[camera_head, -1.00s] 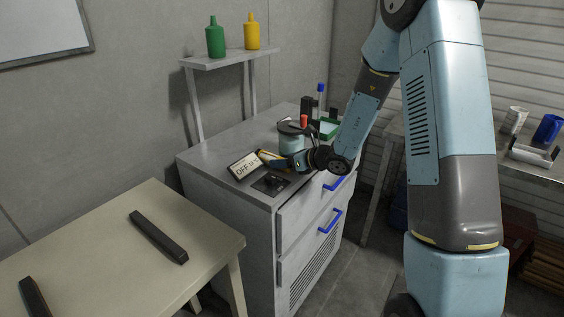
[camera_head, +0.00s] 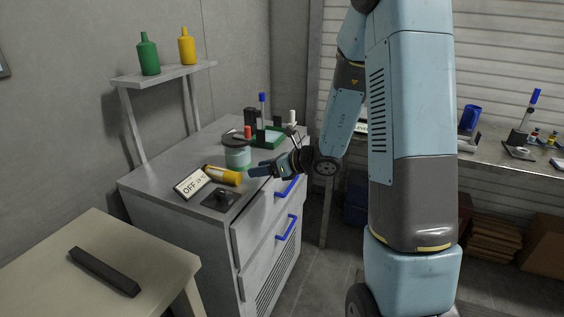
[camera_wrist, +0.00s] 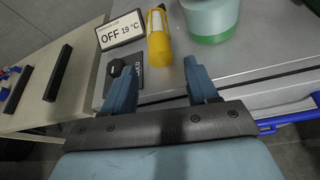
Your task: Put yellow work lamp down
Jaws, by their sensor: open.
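The yellow work lamp (camera_head: 223,175) lies on its side on the grey cabinet top (camera_head: 160,172), between the OFF sign and the green-banded jar. It also shows in the wrist view (camera_wrist: 158,42), just beyond my fingertips. My gripper (camera_head: 262,170) is at the cabinet's front edge, to the right of the lamp and apart from it. In the wrist view my gripper (camera_wrist: 162,75) has its two blue fingers spread with nothing between them.
The OFF 19 °C sign (camera_head: 191,184), a dark switch plate (camera_head: 221,199) and the jar (camera_head: 237,152) stand close around the lamp. A green tray (camera_head: 270,137) is farther back. Blue-handled drawers (camera_head: 285,228) are below. A cream table (camera_head: 150,258) holds a dark bar (camera_head: 104,271).

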